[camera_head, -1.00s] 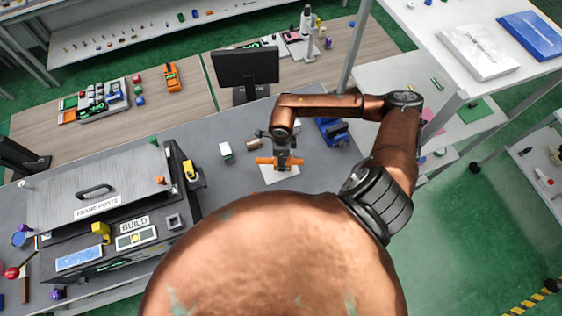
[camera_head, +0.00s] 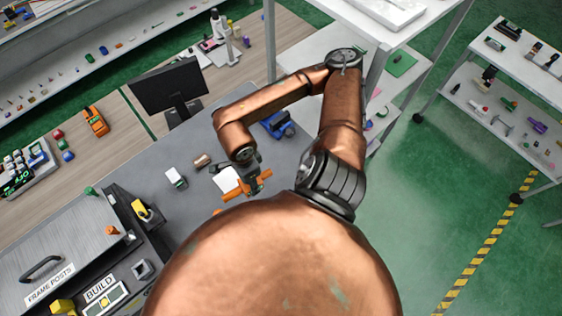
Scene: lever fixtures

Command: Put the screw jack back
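My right gripper (camera_head: 247,172) points down over the grey bench in the head view, beside a white sheet or plate (camera_head: 226,179). An orange bar-shaped piece (camera_head: 238,191) sits at its fingertips, tilted. I cannot tell whether this piece is held or is part of the gripper. The finger gap is too small and hidden to read. No object can be clearly identified as the screw jack. My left gripper is not in view.
A blue device (camera_head: 278,124), a small tan cylinder (camera_head: 202,161) and a white-topped box (camera_head: 176,178) stand on the bench. A black monitor (camera_head: 168,88) is behind. The FRAME POSTS case (camera_head: 75,240) is at left. Green floor (camera_head: 420,200) is open at right.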

